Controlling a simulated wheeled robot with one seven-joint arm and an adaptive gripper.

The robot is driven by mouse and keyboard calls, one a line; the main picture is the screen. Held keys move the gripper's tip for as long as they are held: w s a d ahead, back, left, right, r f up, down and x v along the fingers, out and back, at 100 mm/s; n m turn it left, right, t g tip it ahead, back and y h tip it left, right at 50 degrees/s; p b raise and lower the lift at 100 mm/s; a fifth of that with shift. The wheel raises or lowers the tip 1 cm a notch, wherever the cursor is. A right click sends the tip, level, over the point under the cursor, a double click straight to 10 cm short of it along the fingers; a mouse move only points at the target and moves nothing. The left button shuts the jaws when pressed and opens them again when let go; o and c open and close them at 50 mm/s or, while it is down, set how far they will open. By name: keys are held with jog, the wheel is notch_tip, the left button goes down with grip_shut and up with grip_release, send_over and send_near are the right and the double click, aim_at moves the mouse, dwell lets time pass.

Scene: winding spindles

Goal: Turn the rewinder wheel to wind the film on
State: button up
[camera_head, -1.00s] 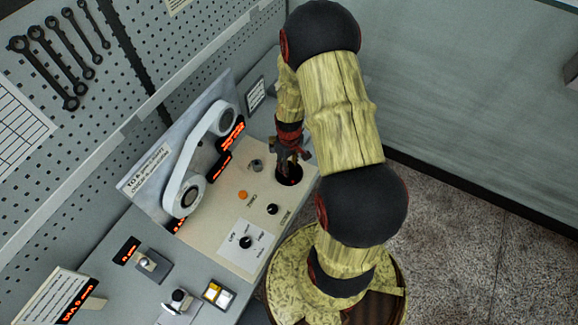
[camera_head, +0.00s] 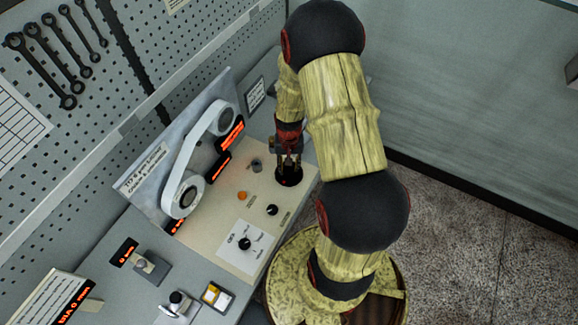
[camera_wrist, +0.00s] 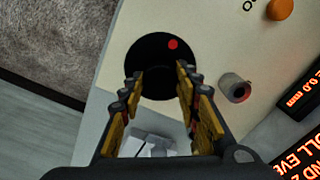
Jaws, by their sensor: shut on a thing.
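The rewinder wheel (camera_head: 289,178) is a round black disc set in the beige panel. It shows in the wrist view as a black disc (camera_wrist: 160,52) with a red dot near its rim. My gripper (camera_head: 287,166) points down over the wheel. In the wrist view my gripper's fingers (camera_wrist: 160,74) stand apart, with their tips against the dark wheel, shut on it. The exact contact is hidden against the black. The white film (camera_head: 205,138) loops round two reels on the tilted backboard (camera_head: 150,195).
A grey knob (camera_head: 256,165) and an orange button (camera_head: 242,196) sit beside the wheel; black knobs (camera_head: 272,209) are nearer. Red-lit displays (camera_head: 231,133) line the backboard. A pegboard with spanners (camera_head: 40,55) rises at the left. Open floor (camera_head: 470,240) lies to the right.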

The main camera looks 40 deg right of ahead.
aim_at(289, 168)
jog(key=shift+m, duration=0.3)
jog(key=o, duration=1.1)
jog(key=shift+o, duration=0.3)
notch_tip(289, 168, up, 12)
